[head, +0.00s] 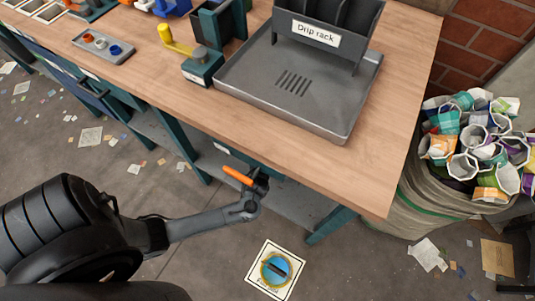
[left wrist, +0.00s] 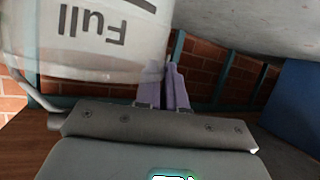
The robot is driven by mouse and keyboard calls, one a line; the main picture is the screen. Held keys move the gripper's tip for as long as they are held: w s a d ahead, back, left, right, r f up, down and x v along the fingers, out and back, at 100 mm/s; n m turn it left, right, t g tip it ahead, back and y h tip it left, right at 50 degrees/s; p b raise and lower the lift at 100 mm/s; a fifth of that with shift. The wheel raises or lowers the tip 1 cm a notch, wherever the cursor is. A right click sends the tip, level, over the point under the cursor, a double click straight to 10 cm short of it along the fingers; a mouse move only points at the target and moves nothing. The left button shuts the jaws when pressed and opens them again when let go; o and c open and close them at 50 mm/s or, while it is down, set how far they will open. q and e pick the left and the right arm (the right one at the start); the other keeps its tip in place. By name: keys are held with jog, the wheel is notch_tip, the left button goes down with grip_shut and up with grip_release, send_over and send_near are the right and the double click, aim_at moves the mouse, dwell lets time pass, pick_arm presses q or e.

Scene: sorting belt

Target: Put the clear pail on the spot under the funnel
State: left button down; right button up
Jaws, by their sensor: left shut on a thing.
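The clear pail (left wrist: 90,40) fills the upper left of the left wrist view, whitish and see-through, its "Full" lettering upside down in the picture. A curved grey handle (left wrist: 22,85) runs along its left side. My left gripper (left wrist: 172,68) is shut, its fingertips at the pail's right edge; the exact grip point is hidden. I cannot make out the pail there. No funnel can be made out. My right gripper is out of view.
The wooden table (head: 400,90) carries the drip rack (head: 310,35) and a small tray (head: 103,47). A sack of used cups (head: 475,145) stands at the right. Paper scraps litter the floor.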

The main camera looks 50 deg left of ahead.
pick_arm(q)
notch_tip(320, 180, down, 2)
jog(key=shift+f+b, duration=0.1)
jog(key=shift+b, duration=0.4)
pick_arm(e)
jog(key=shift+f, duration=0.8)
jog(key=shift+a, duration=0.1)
pick_arm(q)
jog(key=c, duration=1.7)
grip_release()
jog(key=o, duration=0.5)
